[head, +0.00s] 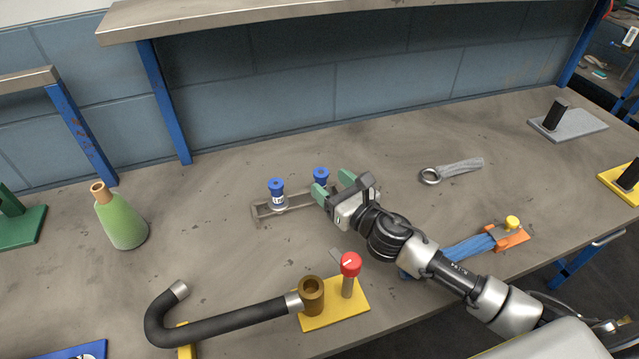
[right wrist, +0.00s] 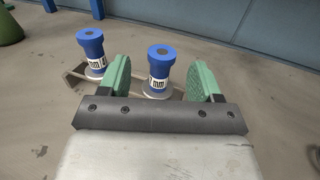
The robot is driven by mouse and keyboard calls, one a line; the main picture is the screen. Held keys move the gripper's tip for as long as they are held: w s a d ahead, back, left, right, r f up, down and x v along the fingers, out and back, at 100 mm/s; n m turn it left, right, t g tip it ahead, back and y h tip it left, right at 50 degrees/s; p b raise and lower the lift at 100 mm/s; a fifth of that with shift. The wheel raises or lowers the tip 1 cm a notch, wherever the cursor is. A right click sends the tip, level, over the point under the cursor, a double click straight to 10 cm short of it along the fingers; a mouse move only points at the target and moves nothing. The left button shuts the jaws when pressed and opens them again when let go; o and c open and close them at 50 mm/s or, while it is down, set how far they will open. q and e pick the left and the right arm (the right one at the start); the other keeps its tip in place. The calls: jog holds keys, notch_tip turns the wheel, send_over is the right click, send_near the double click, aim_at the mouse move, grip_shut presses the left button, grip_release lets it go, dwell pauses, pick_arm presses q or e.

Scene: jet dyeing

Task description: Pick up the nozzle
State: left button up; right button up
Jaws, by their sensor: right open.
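Two blue nozzles with white "mm" labels stand upright in a grey-brown rack (head: 258,210) on the table. The left nozzle (head: 276,190) shows almost whole in the head view, and it also shows in the right wrist view (right wrist: 91,48). The right nozzle (head: 321,175) is partly hidden by my right gripper (head: 332,185). In the right wrist view this nozzle (right wrist: 159,65) appears between the green fingers, with gaps on both sides. My right gripper is open and empty. I cannot tell whether the fingers are level with the nozzle. My left gripper is not in view.
A green bottle (head: 122,222) stands at left. In front, a black hose (head: 225,325) reaches a yellow base (head: 345,308) with a red-topped post. A metal ring with a grey strap (head: 460,170) lies to the right. An overhead shelf (head: 230,14) runs along the back.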

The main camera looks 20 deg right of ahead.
aim_at(317, 169)
jog(key=x, duration=0.5)
jog(key=shift+d+r+p, duration=0.1)
jog(key=shift+r+p, duration=0.1)
jog(key=shift+p, duration=0.2)
jog(key=shift+w, duration=0.55)
jog(key=shift+s, duration=0.1)
jog(key=shift+c, duration=0.9)
jog(key=c, duration=0.8)
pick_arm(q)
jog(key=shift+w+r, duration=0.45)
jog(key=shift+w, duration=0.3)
pick_arm(e)
jog(key=shift+c, duration=0.2)
jog(key=shift+r, duration=0.1)
